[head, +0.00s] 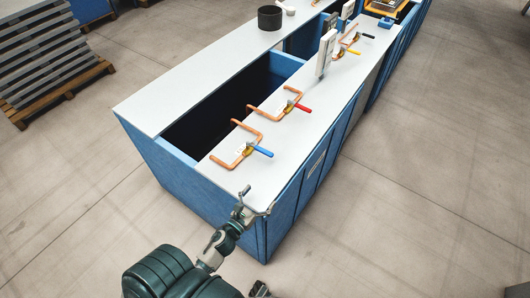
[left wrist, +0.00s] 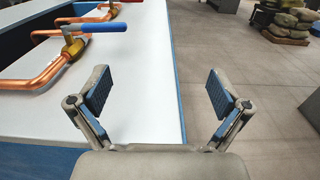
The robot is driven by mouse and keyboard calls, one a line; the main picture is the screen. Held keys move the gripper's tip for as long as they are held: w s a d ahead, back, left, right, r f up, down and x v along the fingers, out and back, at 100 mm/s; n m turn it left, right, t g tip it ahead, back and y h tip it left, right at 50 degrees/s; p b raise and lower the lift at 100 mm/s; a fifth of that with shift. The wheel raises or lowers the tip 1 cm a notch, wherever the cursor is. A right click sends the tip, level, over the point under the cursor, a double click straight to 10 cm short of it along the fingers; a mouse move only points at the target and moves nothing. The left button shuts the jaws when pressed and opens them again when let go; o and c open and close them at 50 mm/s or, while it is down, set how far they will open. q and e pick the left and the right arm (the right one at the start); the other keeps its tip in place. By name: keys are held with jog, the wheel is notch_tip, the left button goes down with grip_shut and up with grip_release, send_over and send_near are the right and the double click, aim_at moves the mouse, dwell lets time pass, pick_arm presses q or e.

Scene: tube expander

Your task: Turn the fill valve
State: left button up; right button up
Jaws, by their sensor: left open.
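The nearest valve has a blue lever (head: 260,151) on a brass body with bent copper pipe (head: 235,161), on the white worktop. The blue lever also shows in the left wrist view (left wrist: 100,27), beside its brass body (left wrist: 74,46). Behind it is a valve with a red lever (head: 303,108). More valves with levers stand farther back. I cannot tell which one is the fill valve. My left gripper (head: 257,200) is open and empty at the near end of the worktop, apart from the blue lever. Its spread fingers show in the left wrist view (left wrist: 158,76).
The worktop (head: 150,98) sits on a blue cabinet (head: 180,177) with a dark open recess (head: 215,120). A dark round pot (head: 270,19) and upright panels (head: 326,53) stand farther back. The floor at right is clear.

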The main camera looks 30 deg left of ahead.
pick_arm(q)
jog(key=shift+s+a+f, duration=0.1)
jog(key=shift+a+f, duration=0.05)
jog(key=shift+a, duration=0.55)
pick_arm(e)
jog(key=shift+a+r, duration=0.25)
jog(key=shift+a, duration=0.2)
pick_arm(q)
jog(key=shift+d, duration=0.35)
jog(key=shift+s+d, duration=0.15)
jog(key=shift+s, duration=0.1)
jog(key=s+a, duration=0.1)
jog(key=s, duration=1)
jog(key=shift+s+a, duration=0.15)
jog(key=shift+s, duration=0.1)
pick_arm(e)
jog(key=shift+d+f, duration=0.1)
jog(key=shift+d, duration=0.15)
